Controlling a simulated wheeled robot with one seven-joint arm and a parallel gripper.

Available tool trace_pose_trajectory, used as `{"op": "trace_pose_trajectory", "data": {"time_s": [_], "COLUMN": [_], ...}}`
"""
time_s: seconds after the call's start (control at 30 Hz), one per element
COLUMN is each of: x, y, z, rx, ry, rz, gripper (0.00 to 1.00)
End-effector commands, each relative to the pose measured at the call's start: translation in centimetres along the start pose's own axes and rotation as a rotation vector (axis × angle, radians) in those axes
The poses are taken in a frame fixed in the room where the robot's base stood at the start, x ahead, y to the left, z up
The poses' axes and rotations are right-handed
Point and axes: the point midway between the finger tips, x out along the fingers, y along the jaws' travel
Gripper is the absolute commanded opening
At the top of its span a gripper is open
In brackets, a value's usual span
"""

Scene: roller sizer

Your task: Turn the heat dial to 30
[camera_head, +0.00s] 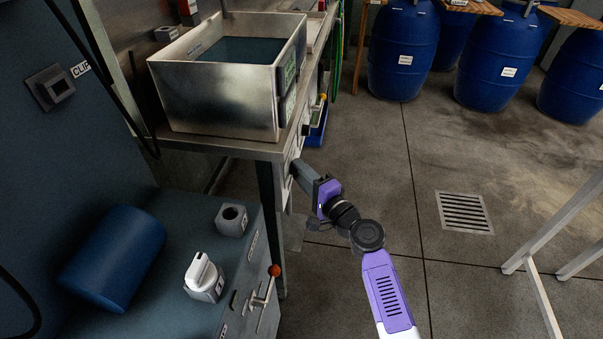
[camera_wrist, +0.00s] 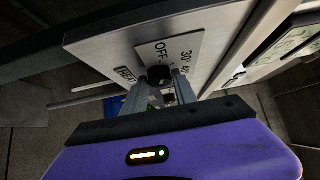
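The heat dial (camera_wrist: 159,75) is a small black knob on a grey panel. The dial's pointer is not visible. In the head view my gripper (camera_head: 297,170) reaches the bench front below the metal tank (camera_head: 220,105), and the dial is hidden there.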

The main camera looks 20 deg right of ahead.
Motion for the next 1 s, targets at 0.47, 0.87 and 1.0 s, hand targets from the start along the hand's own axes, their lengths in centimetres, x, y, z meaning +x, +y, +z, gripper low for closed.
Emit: {"op": "trace_pose_trajectory", "data": {"time_s": [0.47, 0.87, 1.0], "x": [0.0, 0.0, 0.0], "y": [-0.3, -1.4, -1.5], "z": [0.0, 0.0, -0.1], "rx": [0.013, 0.126, 0.185], "ry": [0.0, 0.0, 0.0], "rz": [0.014, 0.129, 0.188], "gripper": [0.0, 0.0, 0.0]}}
